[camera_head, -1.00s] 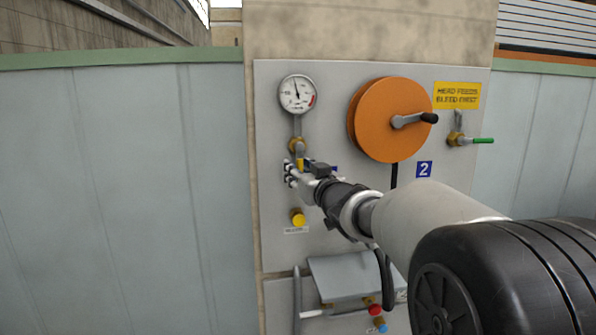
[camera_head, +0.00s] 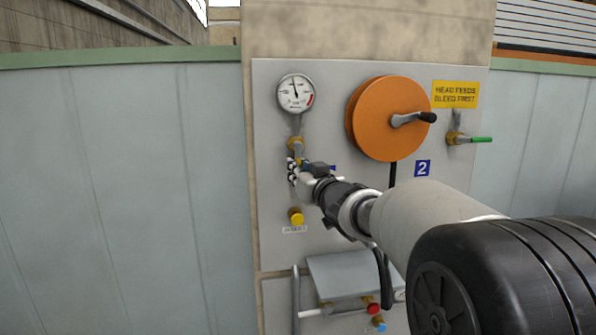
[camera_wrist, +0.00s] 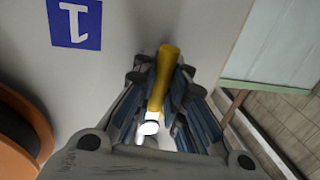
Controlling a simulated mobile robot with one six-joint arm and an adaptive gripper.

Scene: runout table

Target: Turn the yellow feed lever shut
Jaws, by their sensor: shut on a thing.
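The yellow feed lever (camera_wrist: 167,68) runs between the blue-padded fingers of my gripper (camera_wrist: 158,110) in the wrist view. The gripper is shut on it, with the lever's upper end sticking out beyond the fingers. In the head view my gripper (camera_head: 297,170) is at the panel, just below a brass valve body (camera_head: 296,144) under the pressure gauge (camera_head: 296,93). There the gripper hides nearly all of the lever, so its exact angle is hard to tell.
An orange reel (camera_head: 383,120) with a crank is right of my gripper. A yellow knob (camera_head: 296,216) sits below it. A green-handled valve (camera_head: 475,139) is at far right under a yellow sign (camera_head: 455,94). A grey sloped box (camera_head: 345,273) is lower down.

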